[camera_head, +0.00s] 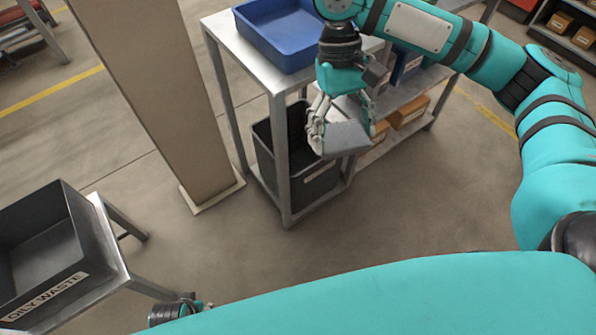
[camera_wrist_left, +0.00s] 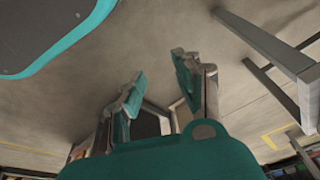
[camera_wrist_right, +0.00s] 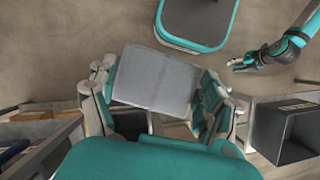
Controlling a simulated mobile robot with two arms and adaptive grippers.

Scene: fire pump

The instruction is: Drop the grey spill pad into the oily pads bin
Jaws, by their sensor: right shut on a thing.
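The grey spill pad (camera_head: 343,138) is a flat block in my right gripper (camera_head: 318,128), in front of the metal shelf cart. The right wrist view shows the pad (camera_wrist_right: 155,80) between the fingers of the right gripper (camera_wrist_right: 152,88), which is shut on it. The oily pads bin (camera_head: 40,243) is a dark open box labelled OILY WASTE at the lower left, apart from the pad; it also shows in the right wrist view (camera_wrist_right: 285,132). My left gripper (camera_wrist_left: 158,68) is open and empty; only a bit of its hand (camera_head: 182,308) shows in the head view.
The bin stands on a small metal stand (camera_head: 108,235). A square column (camera_head: 150,90) rises between it and the cart (camera_head: 280,150). The cart holds a blue tray (camera_head: 275,45), a black bin (camera_head: 318,180) and cardboard boxes (camera_head: 408,110). Bare floor lies in front.

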